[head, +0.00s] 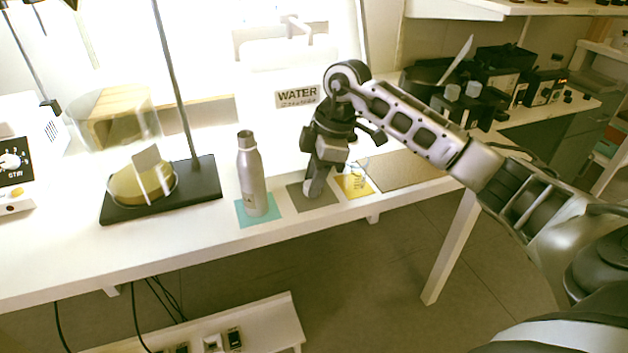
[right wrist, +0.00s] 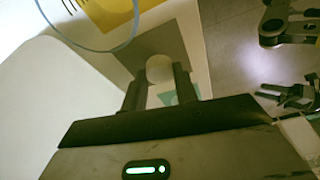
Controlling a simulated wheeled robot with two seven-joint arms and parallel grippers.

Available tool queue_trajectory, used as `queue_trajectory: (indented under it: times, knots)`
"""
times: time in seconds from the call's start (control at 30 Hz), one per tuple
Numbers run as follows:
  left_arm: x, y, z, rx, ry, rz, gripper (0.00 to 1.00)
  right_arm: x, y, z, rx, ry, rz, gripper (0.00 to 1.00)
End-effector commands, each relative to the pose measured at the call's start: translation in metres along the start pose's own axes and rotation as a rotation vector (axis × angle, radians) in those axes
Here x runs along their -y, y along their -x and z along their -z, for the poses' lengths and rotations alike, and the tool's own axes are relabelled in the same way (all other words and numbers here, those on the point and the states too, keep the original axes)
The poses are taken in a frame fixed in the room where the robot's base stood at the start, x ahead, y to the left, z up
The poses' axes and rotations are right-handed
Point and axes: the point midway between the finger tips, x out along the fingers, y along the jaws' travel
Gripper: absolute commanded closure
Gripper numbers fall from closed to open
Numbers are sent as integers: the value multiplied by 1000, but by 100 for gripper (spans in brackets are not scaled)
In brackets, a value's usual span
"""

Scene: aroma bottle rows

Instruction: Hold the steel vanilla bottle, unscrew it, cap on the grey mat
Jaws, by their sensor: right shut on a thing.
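The steel bottle (head: 252,180) stands upright on a teal mat (head: 270,216), with its narrow neck bare and no cap seen on it. My right gripper (head: 313,184) points down over the grey mat (head: 328,200), to the right of the bottle. It is shut on a round pale cap, which also shows between the fingers in the right wrist view (right wrist: 159,68). The cap is at or just above the grey mat (right wrist: 150,45); I cannot tell whether it touches. The bottle's label is too small to read.
A yellow mat (head: 355,186) lies right of the grey mat, with a clear glass rim (right wrist: 118,40) near it. A brown board (head: 405,171) lies farther right. A black stand (head: 203,180) with a yellow-filled dish is left of the bottle. The table's front edge is close.

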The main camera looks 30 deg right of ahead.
Motion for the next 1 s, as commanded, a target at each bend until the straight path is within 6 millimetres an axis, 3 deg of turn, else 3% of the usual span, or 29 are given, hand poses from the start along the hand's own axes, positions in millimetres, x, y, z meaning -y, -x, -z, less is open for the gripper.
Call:
queue_trajectory:
  times: [0.07, 0.37, 0.4, 0.47, 0.77, 1.0]
  knots:
    - [0, -4, -6, 13, 1, -4, 49, -4, -8, -1, -1, -1, -1, 92]
    - [0, -7, -6, 15, 0, -5, 49, -4, -9, -2, -1, 1, -1, 92]
    - [0, -7, -5, 15, 0, -5, 49, -4, -8, -2, -1, 1, -2, 60]
    - [0, -6, -5, 14, 0, -5, 49, -4, -8, -2, -1, 1, -2, 49]
    - [-1, -5, -1, 5, -1, -6, 49, -4, -6, -1, -1, 1, -2, 49]
    - [-2, 3, 5, -2, -2, -1, 49, -5, 30, -1, -1, 1, -6, 49]
